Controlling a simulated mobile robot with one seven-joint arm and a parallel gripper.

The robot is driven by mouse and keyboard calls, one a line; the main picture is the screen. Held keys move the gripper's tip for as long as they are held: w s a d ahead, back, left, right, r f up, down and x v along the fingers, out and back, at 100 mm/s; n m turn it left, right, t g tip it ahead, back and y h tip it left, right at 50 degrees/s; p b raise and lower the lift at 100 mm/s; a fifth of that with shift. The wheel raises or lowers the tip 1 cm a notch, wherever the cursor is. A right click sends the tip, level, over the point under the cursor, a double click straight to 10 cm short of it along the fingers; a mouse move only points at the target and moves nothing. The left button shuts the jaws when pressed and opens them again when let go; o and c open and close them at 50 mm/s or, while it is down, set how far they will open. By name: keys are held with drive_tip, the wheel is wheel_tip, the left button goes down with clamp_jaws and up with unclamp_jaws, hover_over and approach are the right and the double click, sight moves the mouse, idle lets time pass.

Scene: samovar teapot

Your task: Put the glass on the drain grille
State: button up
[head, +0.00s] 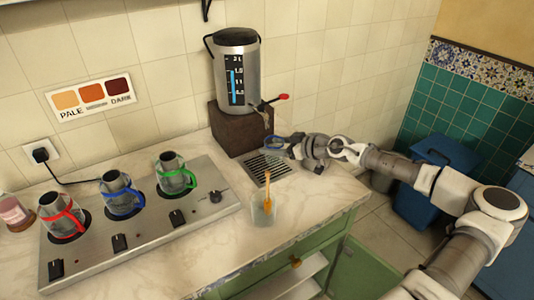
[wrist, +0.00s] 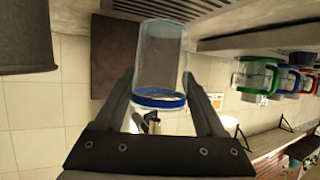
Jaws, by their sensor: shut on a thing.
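My gripper (head: 282,147) is shut on a clear glass (head: 271,142) with a blue rim band, at the far end of the drain grille. In the wrist view, which looks upside down, the glass (wrist: 160,58) stands between the two fingers (wrist: 160,103), its blue band nearest the palm. The dark slotted drain grille (head: 266,168) is set into the counter below the samovar tap. Its slats also show at the top of the wrist view (wrist: 240,12). I cannot tell whether the glass touches the grille or hangs just above it.
A clear cup with an orange stirrer (head: 263,212) stands in front of the grille. A hotplate (head: 140,225) with red, blue and green-handled pots is left.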

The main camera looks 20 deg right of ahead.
drive_tip(key=shift+w+a, duration=0.4)
drive_tip(key=shift+w, duration=0.2)
drive_tip(key=shift+w+a, duration=0.4)
drive_tip(key=shift+w, duration=0.2)
drive_tip(key=shift+f+b, duration=0.5)
drive_tip(key=shift+f, duration=1.25)
drive_tip(key=shift+f, duration=0.1)
drive_tip(key=o, duration=1.4)
drive_tip(key=shift+d, duration=0.1)
drive_tip(key=p+v, duration=0.1)
drive_tip(key=v, duration=1.1)
drive_tip(key=shift+p, duration=0.3)
